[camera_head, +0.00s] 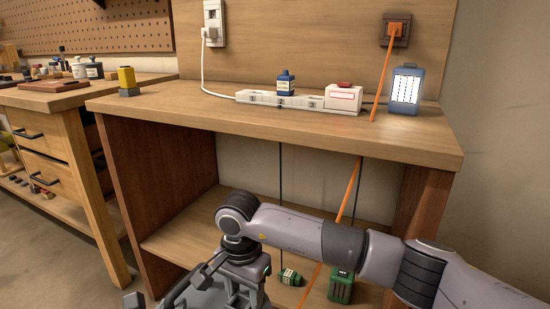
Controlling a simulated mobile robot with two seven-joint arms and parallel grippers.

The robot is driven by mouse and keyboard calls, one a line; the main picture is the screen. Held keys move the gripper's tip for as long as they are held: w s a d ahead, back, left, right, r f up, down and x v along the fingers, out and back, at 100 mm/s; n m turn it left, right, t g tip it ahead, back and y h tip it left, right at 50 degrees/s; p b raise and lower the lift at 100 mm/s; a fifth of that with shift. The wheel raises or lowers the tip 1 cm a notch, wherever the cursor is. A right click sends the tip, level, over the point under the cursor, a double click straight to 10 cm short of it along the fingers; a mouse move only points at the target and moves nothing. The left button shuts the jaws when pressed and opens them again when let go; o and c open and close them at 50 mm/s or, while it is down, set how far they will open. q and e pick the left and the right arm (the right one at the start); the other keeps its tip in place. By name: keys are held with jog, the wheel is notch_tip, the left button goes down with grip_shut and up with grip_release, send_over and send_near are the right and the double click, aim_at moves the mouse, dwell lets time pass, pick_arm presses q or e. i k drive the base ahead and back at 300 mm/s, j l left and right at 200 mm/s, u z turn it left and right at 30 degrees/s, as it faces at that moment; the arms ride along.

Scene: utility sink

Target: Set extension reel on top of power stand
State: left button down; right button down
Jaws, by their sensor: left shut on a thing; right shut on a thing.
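The power stand (180,110) is a wooden bench with a raised back panel, a flat top and an open lower bay. My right arm reaches in from the lower right, and its gripper (228,275) points down in front of the bay. It is shut on a dark grey object (195,287), which is cut by the bottom edge. A dark tip at the bottom left appears to be my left gripper (135,300); its grip is mostly out of frame. I cannot clearly identify the extension reel. An orange cord (383,75) runs from the orange plug (397,27) down behind the top into the bay.
On the top stand a yellow block (127,82), a white power strip (265,97) with a blue item (285,82), a red-and-white box (343,97) and a lit blue lamp (405,88). The front strip of the top is clear. Green items (341,286) sit in the bay.

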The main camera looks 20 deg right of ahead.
aim_at(194, 94)
jog(key=j+z, duration=0.15)
jog(key=z, duration=0.8)
jog(key=k+j, duration=0.1)
jog(key=j, duration=0.35)
jog(key=k+j, duration=0.1)
jog(key=j, duration=0.3)
jog(key=k+j, duration=0.1)
jog(key=j, duration=0.35)
jog(key=k+j, duration=0.1)
jog(key=j, duration=0.3)
jog(key=k+j, duration=0.1)
jog(key=j, duration=0.35)
